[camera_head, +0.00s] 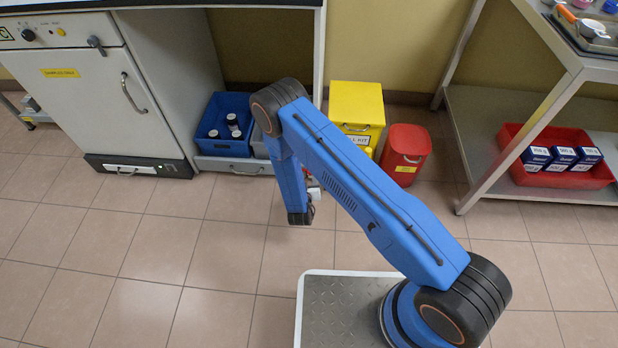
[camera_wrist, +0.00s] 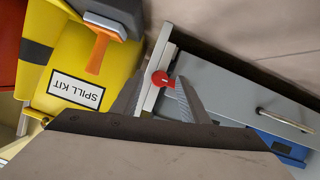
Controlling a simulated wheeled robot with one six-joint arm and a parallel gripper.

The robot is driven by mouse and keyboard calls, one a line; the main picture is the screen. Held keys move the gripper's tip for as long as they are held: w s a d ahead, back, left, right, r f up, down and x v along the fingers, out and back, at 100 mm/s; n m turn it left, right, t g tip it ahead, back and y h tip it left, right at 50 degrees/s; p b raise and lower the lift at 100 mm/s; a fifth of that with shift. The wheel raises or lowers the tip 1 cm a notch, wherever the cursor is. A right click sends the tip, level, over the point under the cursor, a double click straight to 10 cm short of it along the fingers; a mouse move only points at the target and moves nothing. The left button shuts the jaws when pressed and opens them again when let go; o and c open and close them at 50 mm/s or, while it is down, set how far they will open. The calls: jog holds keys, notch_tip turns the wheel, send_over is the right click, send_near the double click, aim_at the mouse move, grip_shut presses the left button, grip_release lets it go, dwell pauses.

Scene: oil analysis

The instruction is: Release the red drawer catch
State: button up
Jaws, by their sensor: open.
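The red drawer catch (camera_wrist: 159,78) is a small round knob with a short red bar, at the left end of a grey drawer front (camera_wrist: 225,85) in the wrist view. My gripper (camera_wrist: 162,76) is open, with one finger on each side of the catch. I cannot tell whether either finger touches it. The drawer has a metal bar handle (camera_wrist: 285,121). In the head view the drawer front (camera_head: 212,163) shows low under the bench. My arm hides the catch and most of the gripper there.
A blue crate (camera_head: 215,140) with bottles sits above the drawer. Floor in front is clear.

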jog(key=shift+w+f, duration=0.1)
jog(key=shift+w, duration=0.25)
jog(key=shift+c, duration=0.6)
grip_shut()
